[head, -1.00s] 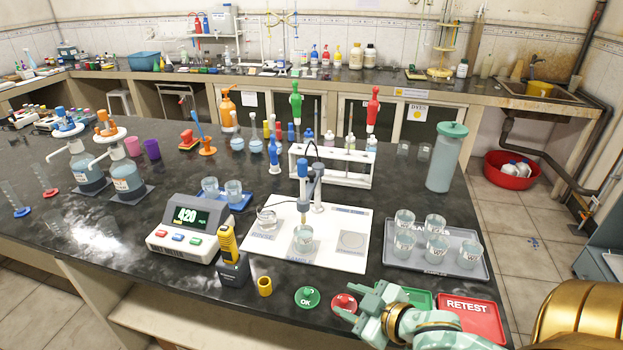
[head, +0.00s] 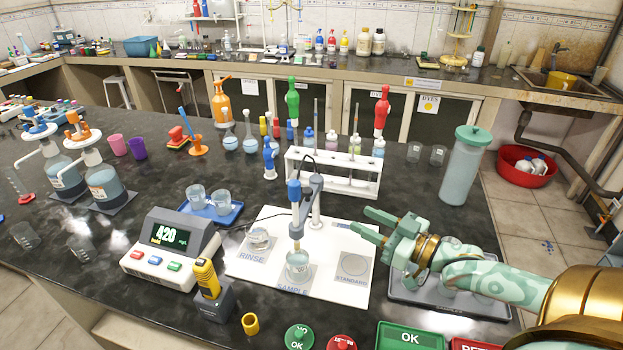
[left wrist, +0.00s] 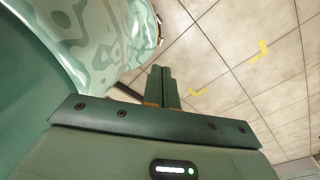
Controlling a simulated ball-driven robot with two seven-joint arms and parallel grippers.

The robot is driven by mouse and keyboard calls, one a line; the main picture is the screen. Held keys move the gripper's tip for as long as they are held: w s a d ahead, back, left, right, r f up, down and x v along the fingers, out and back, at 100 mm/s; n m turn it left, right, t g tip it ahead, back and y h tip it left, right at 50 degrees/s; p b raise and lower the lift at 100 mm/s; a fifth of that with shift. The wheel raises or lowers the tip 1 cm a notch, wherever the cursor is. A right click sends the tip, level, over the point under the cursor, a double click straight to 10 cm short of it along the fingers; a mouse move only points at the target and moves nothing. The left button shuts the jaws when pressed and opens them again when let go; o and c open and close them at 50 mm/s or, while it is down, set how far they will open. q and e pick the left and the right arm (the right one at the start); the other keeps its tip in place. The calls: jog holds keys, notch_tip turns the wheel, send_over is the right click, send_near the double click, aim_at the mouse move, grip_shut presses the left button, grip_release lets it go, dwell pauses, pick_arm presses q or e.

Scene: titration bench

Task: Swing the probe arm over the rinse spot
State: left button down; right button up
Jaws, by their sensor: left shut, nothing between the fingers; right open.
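The probe arm (head: 312,183) is grey and blue on a post at the back of a white board (head: 331,288). Its blue-topped probe (head: 295,215) hangs down into a beaker (head: 298,268) on the spot marked SAMPLE. The spot marked RINSE (head: 251,257) is to its left, with a small glass dish (head: 258,238) on it. My right gripper (head: 351,219) is open and empty, to the right of the probe and apart from it, fingers pointing left. My left gripper (left wrist: 164,72) shows only in the left wrist view, shut and empty above the tiled floor.
My right arm partly hides a tray (head: 461,303) of beakers. A white rack (head: 332,174) stands behind the probe. A meter (head: 167,250) stands to the left. Green OK (head: 410,337) and red trays lie in front.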

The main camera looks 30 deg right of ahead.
aim_at(310, 191)
jog(key=b+x, duration=0.3)
jog(key=x, duration=1.2)
jog(key=shift+w+a+b, duration=0.1)
jog(key=shift+w+b, duration=0.15)
jog(key=shift+b, duration=0.15)
pick_arm(q)
jog(key=f, duration=0.2)
jog(key=s+f, duration=0.1)
jog(key=f, duration=0.1)
jog(key=shift+s+a, duration=0.2)
pick_arm(e)
jog(key=shift+w+a, duration=0.15)
jog(key=shift+w, duration=0.2)
jog(key=shift+c, duration=0.3)
pick_arm(q)
jog(key=shift+r, duration=0.1)
pick_arm(e)
grip_shut()
